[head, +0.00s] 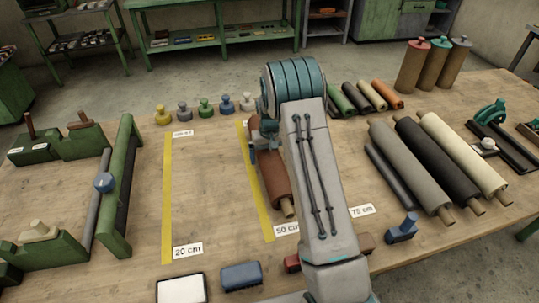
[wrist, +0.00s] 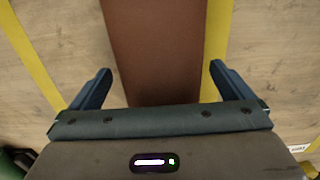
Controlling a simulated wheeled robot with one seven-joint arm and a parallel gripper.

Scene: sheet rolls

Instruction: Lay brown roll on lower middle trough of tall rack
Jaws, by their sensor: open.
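The brown roll (head: 274,177) lies lengthwise on the wooden table, beside a yellow tape strip, with a light core end toward me. My arm hides part of it. In the wrist view the brown roll (wrist: 155,50) runs up the picture between my two blue-grey fingertips. My gripper (wrist: 158,80) is open, with a gap on each side of the roll; it is not closed on it. In the head view my gripper (head: 258,143) is at the far part of the roll, mostly behind my arm. I cannot clearly identify the tall rack or its lower middle trough.
Large grey (head: 408,165), black (head: 438,165) and cream (head: 463,155) rolls lie at the right. Smaller rolls (head: 363,97) lie behind. A green frame (head: 120,185) stands left. Knobbed pieces (head: 205,108) line the back. Table between the left yellow strip (head: 167,200) and the roll is clear.

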